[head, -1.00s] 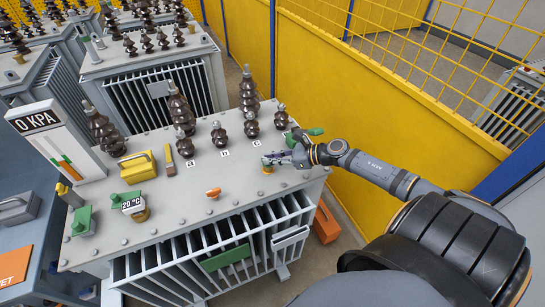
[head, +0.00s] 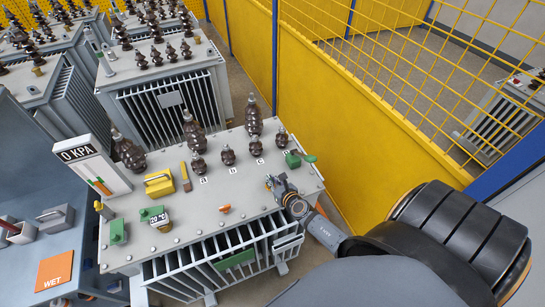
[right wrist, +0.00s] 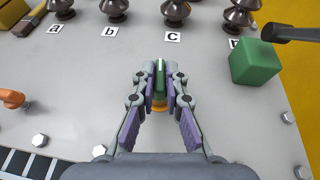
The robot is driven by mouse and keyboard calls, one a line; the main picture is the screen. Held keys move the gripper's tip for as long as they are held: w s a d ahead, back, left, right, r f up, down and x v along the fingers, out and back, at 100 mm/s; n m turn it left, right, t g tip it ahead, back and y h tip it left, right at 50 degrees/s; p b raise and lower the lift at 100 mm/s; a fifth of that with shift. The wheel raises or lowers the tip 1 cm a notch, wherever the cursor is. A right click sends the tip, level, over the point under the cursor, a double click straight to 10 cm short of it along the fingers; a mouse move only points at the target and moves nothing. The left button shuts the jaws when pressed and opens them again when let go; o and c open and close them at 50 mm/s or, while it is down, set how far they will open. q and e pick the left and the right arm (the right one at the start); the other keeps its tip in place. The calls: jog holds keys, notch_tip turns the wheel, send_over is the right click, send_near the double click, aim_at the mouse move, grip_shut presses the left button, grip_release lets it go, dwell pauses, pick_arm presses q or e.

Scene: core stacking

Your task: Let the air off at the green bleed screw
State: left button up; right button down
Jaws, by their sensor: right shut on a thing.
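The green bleed screw (right wrist: 160,78) stands on the transformer lid (head: 190,214), on a small orange-gold base (right wrist: 158,106). In the right wrist view it sits between the fingers of my right gripper (right wrist: 164,92), which is shut on it. In the head view my right gripper (head: 277,183) is at the lid's right part and hides the screw. A white gauge sign (head: 92,167) reading 0 KPA stands at the lid's back left. My left gripper is not in view.
A green valve block (right wrist: 255,62) with a dark handle is right of the gripper. Brown insulators (head: 255,119) stand behind. An orange valve (head: 225,209) and a 20 °C gauge (head: 160,219) lie left. A yellow fence (head: 340,125) stands to the right.

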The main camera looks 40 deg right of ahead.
jog(key=shift+w+r+m+h, duration=0.15)
jog(key=shift+m+h, duration=0.45)
jog(key=shift+h, duration=0.1)
jog(key=shift+a, duration=0.1)
jog(key=c, duration=1.4)
grip_release()
jog(key=shift+g, duration=0.3)
jog(key=shift+s, duration=0.25)
jog(key=v, duration=1.1)
jog(key=shift+s+a, duration=0.2)
jog(key=shift+s, duration=0.05)
